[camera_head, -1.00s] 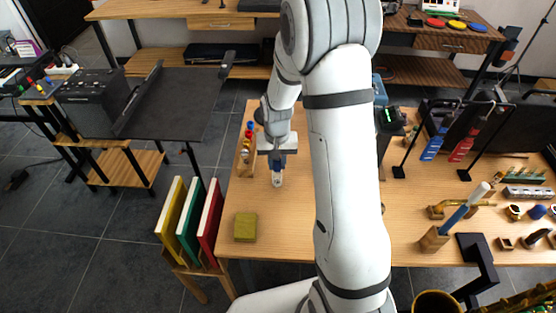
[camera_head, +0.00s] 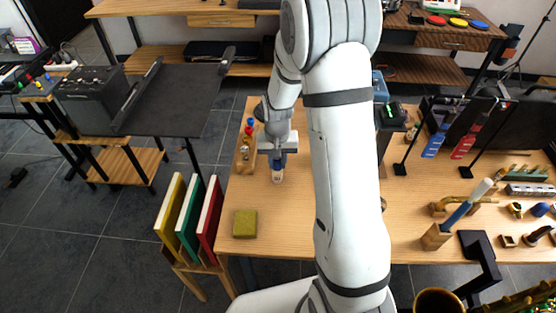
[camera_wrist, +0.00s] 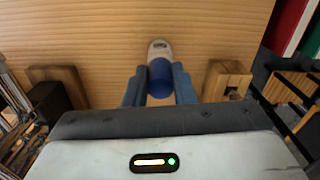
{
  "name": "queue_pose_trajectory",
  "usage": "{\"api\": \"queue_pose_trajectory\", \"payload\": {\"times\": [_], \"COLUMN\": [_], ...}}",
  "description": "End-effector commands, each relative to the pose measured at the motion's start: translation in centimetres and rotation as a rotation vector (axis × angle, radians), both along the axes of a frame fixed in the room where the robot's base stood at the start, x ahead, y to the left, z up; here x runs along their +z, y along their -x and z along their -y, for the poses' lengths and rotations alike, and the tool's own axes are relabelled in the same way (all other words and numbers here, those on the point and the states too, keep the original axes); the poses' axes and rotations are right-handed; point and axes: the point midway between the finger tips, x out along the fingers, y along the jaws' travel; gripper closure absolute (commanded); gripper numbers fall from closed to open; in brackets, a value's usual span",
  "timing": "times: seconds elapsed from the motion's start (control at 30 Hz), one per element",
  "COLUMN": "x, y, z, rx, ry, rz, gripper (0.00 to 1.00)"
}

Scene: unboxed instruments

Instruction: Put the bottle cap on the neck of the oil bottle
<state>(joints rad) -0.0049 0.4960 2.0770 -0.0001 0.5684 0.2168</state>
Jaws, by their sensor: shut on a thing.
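My gripper (camera_head: 278,161) is over the wooden table's left part, pointing down. In the wrist view its two blue fingers (camera_wrist: 159,88) are shut on a blue cylinder, the bottle cap (camera_wrist: 160,78). The oil bottle (camera_head: 277,177), small and whitish with a label, stands upright directly below the fingers. It also shows in the wrist view (camera_wrist: 159,47), just past the cap and partly covered by it. The bottle's neck is hidden by the cap and fingers. I cannot tell whether cap and neck touch.
A wooden rack (camera_head: 240,163) with small coloured pieces stands close left of my gripper. A yellow-green block (camera_head: 245,223) lies near the table's front left corner. The table (camera_head: 285,222) is clear in front of the bottle. Stands and instrument parts fill the right side.

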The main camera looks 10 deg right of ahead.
Motion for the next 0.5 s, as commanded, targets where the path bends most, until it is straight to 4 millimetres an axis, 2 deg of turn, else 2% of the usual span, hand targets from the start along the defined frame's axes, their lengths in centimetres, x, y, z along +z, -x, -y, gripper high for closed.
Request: {"api": "queue_pose_trajectory", "payload": {"times": [0.07, 0.33, 0.5], "x": [-0.06, -0.04, -0.04], "y": [0.0, 0.01, 0.01], "z": [0.01, 0.03, 0.05], "rx": [0.0, -0.001, -0.001], "ry": [0.0, 0.0, 0.0], "rz": [0.0, 0.0, 0.0], "gripper": [0.74, 0.52, 0.52]}}
